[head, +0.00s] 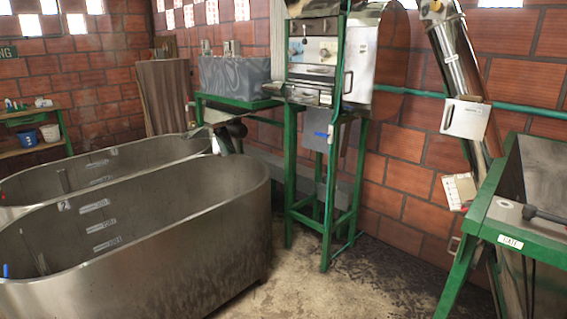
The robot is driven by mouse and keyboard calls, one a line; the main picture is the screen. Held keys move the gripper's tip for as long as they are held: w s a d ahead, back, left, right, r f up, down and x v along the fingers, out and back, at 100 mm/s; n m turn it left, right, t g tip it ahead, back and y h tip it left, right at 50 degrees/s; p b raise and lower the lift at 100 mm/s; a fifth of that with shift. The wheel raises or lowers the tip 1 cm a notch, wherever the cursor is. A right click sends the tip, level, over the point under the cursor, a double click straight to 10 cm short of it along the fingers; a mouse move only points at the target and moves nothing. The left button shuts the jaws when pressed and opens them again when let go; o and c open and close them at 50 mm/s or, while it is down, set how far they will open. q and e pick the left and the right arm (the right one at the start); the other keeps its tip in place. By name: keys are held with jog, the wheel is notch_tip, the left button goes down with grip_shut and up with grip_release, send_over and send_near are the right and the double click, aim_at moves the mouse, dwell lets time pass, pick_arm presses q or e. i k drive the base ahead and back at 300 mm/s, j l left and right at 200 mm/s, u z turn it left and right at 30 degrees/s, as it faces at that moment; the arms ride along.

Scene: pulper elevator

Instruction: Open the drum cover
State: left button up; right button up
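A pulper machine (315,60) stands on a green metal frame (290,170) against the brick wall. A shiny metal cover (363,50) with a dark handle (348,82) is on its right side, partly behind a green upright; I take it for the drum cover. It looks closed, but the view is too distant to be sure. Neither of my grippers shows in the head view.
Two large metal tanks (215,205) fill the left side. A green table (530,235) with a dark-handled part stands at the right, below a sloping metal elevator tube (455,60). Bare concrete floor (330,290) lies between them. A shelf (30,150) stands far left.

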aim_at(322, 76)
jog(key=i, duration=1.4)
jog(key=i+l+u, duration=0.2)
jog(key=i, duration=0.35)
jog(key=i+l+u, duration=0.25)
jog(key=i, duration=0.25)
jog(key=i+l+u, duration=0.4)
jog(key=l, duration=0.15)
jog(key=l+u, duration=0.2)
jog(key=l, duration=0.1)
